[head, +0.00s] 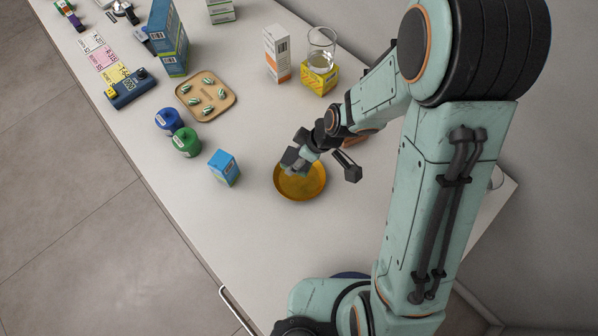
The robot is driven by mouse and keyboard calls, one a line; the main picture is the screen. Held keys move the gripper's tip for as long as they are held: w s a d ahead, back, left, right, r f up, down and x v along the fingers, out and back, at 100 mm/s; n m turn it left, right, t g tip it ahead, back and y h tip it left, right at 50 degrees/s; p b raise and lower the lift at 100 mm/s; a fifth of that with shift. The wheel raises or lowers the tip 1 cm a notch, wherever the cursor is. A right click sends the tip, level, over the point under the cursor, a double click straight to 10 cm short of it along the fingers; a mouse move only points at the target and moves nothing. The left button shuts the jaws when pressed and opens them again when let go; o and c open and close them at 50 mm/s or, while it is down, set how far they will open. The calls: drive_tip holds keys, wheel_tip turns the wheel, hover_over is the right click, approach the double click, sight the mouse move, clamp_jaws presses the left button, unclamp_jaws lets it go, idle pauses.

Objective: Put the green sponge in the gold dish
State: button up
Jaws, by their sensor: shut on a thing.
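The gold dish (301,188) is a round, shallow dish on the white counter, near the middle of the head view. My gripper (292,167) is over the far left part of the dish, pointing down toward it. It is shut on the green sponge, of which only a small dull-green patch shows among the dark fingers. The fingers and arm hide the rest of the sponge. I cannot tell whether the sponge touches the dish.
A blue box (224,168) stands just left of the dish. A tan tray (229,113) holds several capsules. A glass beaker (321,44) rests on a yellow box (320,78), beside a white-orange carton (276,54).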

sight(311, 166)
drive_tip(key=f, duration=0.7)
drive_tip(key=shift+w+d+f, duration=0.1)
drive_tip(key=shift+d+f, duration=0.1)
drive_tip(key=shift+f, duration=0.15)
drive_tip(key=shift+f, duration=0.15)
drive_tip(key=o, duration=0.9)
drive_tip(key=shift+o, duration=0.2)
drive_tip(key=v, duration=1.1)
drive_tip(key=shift+r, duration=0.2)
drive_tip(key=shift+s+d+r, duration=0.2)
drive_tip(key=shift+d+r, duration=0.05)
drive_tip(key=shift+r, duration=0.3)
drive_tip(key=s+d+r+m+g+h, duration=0.1)
drive_tip(key=s+d+r+m, duration=0.1)
drive_tip(key=s+r+m, duration=0.4)
drive_tip(key=s+d+r+m+h, duration=0.2)
drive_tip(key=s+r+m, duration=0.4)
drive_tip(key=s, duration=0.3)
drive_tip(key=shift+d+m+g, duration=0.3)
drive_tip(key=shift+d+g, duration=0.1)
drive_tip(key=shift+d, duration=0.25)
